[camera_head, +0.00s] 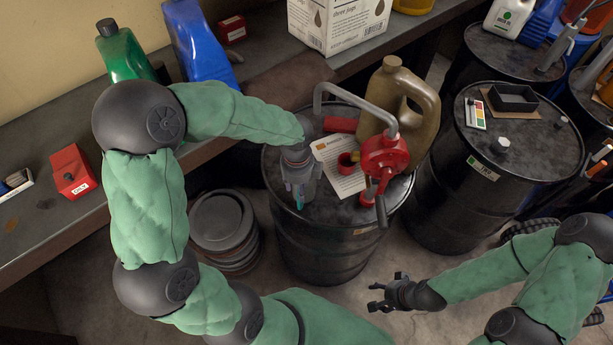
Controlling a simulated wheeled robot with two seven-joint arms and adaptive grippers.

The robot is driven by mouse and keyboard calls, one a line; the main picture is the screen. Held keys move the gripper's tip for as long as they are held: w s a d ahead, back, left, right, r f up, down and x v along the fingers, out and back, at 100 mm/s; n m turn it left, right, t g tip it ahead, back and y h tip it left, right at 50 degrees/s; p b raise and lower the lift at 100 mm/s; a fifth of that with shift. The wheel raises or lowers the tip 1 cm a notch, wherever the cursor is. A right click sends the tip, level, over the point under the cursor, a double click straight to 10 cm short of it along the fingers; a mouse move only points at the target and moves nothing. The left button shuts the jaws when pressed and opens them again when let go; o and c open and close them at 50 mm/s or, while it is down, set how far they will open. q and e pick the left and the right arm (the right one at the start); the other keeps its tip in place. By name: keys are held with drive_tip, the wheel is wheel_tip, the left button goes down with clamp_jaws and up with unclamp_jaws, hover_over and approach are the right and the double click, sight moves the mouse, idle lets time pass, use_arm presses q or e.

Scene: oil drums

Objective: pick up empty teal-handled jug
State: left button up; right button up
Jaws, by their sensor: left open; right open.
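My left gripper (299,192) is open and points down over the left part of the black drum (325,245) with the red pump. A small greyish, see-through shape with a bit of teal shows at its fingers. This may be the teal-handled jug, but the gripper and arm hide most of it, and I cannot tell whether the fingers touch it. My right gripper (378,293) is open and empty, low in front of the drum, above the floor.
A red hand pump (385,156) with a bent grey spout, a tan jug (400,100), a paper sheet (338,165) and a red cylinder (341,125) crowd the drum top. A second drum (480,165) stands to the right. A workbench (60,215) runs along the left.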

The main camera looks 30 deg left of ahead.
sight(299, 202)
use_arm(q)
wheel_tip(299, 202, down, 6)
drive_tip(key=shift+r+b, duration=0.1)
drive_tip(key=shift+b, duration=0.45)
drive_tip(key=f, duration=0.2)
drive_tip(key=f+b, duration=0.1)
drive_tip(key=f, duration=0.1)
drive_tip(key=shift+w+a+f, duration=0.1)
drive_tip(key=shift+w+f, duration=0.1)
drive_tip(key=shift+f, duration=0.15)
clamp_jaws()
